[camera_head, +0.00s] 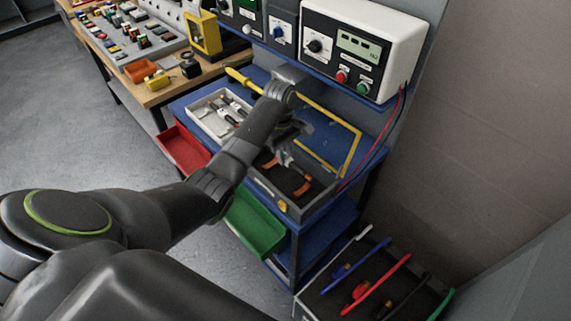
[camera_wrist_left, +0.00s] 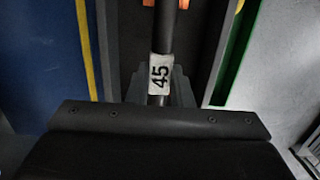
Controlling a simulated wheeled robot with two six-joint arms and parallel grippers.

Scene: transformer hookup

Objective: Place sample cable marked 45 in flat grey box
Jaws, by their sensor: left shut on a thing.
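A dark sample cable (camera_wrist_left: 165,40) with a white label reading 45 (camera_wrist_left: 160,75) runs upright through the left wrist view. My left gripper (camera_head: 284,154) is shut on this cable. In the head view the gripper is over the flat grey box (camera_head: 270,192), which has a dark inside and stands on the blue bench. Orange parts (camera_head: 302,188) show at the box's dark inside; I cannot tell whether they belong to the held cable. Whether the cable touches the box floor is also unclear. My right gripper is out of view.
A light grey tray (camera_head: 194,112) with tools lies to the left of the box. A yellow frame (camera_head: 345,158) runs behind it, and a white instrument (camera_head: 398,32) stands above. Red (camera_head: 178,150) and green bins (camera_head: 247,228) sit below. A bin of coloured cables (camera_head: 318,300) is at lower right.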

